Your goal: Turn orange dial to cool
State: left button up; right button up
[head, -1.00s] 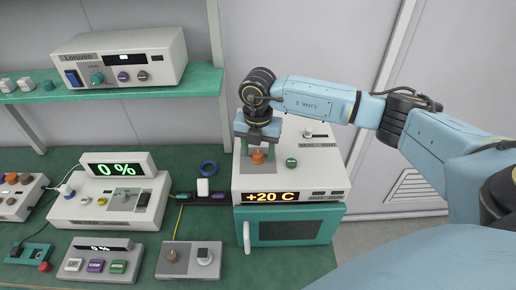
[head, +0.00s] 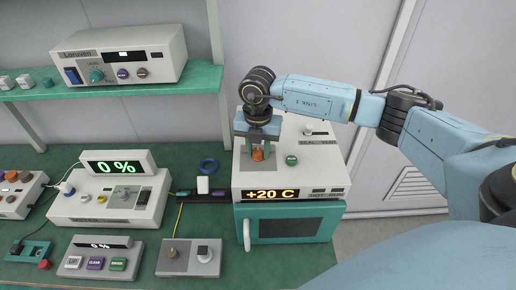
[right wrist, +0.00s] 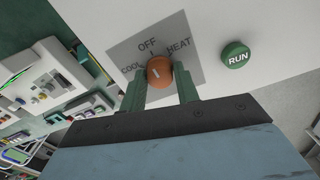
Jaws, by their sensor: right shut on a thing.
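The orange dial (head: 258,153) is on top of the white unit with the "+20 C" display (head: 271,194). In the right wrist view the dial (right wrist: 159,71) sits on a grey panel (right wrist: 190,50) lettered COOL, OFF and HEAT. Its pale mark looks tilted slightly left of straight up, near OFF. My right gripper (head: 257,150) is lowered over the dial. In the right wrist view its two green fingers (right wrist: 160,88) are shut on the dial, one on each side. My left gripper is not in view.
A green RUN button (right wrist: 236,55) is just right of the dial; it also shows in the head view (head: 291,160). The unit stands above a teal-doored chamber (head: 288,226). A "0 %" instrument (head: 110,195) and other boxes stand to the left.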

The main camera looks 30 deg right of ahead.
aim_at(258, 151)
jog(key=n+b, duration=0.4)
jog(key=n, duration=0.2)
jog(key=n+b, duration=0.2)
jog(key=n, duration=0.1)
jog(key=shift+r+n+b, duration=0.1)
jog(key=shift+n+b, duration=0.55)
jog(key=shift+n, duration=0.55)
jog(key=o, duration=1)
notch_tip(258, 151, up, 13)
jog(key=shift+r+b, duration=0.2)
jog(key=shift+b, duration=0.5)
